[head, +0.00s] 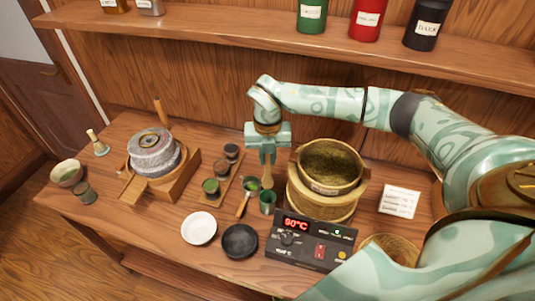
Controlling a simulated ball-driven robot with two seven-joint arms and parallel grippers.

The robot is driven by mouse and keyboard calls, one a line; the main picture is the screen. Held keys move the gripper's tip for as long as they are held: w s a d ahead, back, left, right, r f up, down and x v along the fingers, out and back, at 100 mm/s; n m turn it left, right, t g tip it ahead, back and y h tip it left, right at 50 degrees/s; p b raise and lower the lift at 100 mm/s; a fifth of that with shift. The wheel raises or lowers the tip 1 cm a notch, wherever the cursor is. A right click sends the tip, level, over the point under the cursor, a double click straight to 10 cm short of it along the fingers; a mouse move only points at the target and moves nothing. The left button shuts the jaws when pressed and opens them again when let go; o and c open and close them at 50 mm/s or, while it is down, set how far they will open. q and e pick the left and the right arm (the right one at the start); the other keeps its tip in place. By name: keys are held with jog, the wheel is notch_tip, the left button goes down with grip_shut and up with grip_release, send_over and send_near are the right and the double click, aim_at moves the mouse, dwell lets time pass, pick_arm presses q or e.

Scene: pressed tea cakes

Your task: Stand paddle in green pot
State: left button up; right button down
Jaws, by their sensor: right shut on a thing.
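My right gripper (267,153) points down above the middle of the table and is shut on a wooden paddle (267,179). The paddle hangs about upright below the fingers. Its lower end meets the rim of the green pot (267,206) in the head view. I cannot tell whether the tip is inside the pot or just above or behind it. The green pot is small and stands upright on the table, left of the steamer. My left gripper is not in view.
Close right stand a steamer (318,203) and a control box (308,247) reading 90°C. A wooden scoop (242,206), small cups (210,187), a white bowl (199,228) and a black bowl (240,241) lie left and in front. A stone mill (153,155) stands further left.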

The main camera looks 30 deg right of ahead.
aim_at(268, 176)
notch_tip(268, 176, down, 4)
jog(key=b, duration=0.3)
jog(key=shift+f, duration=0.15)
jog(key=shift+f+b, duration=1.4)
jog(key=shift+f, duration=1.05)
jog(key=c, duration=1.3)
grip_release()
notch_tip(268, 176, up, 16)
jog(key=shift+r+p, duration=0.15)
jog(key=shift+p, duration=0.25)
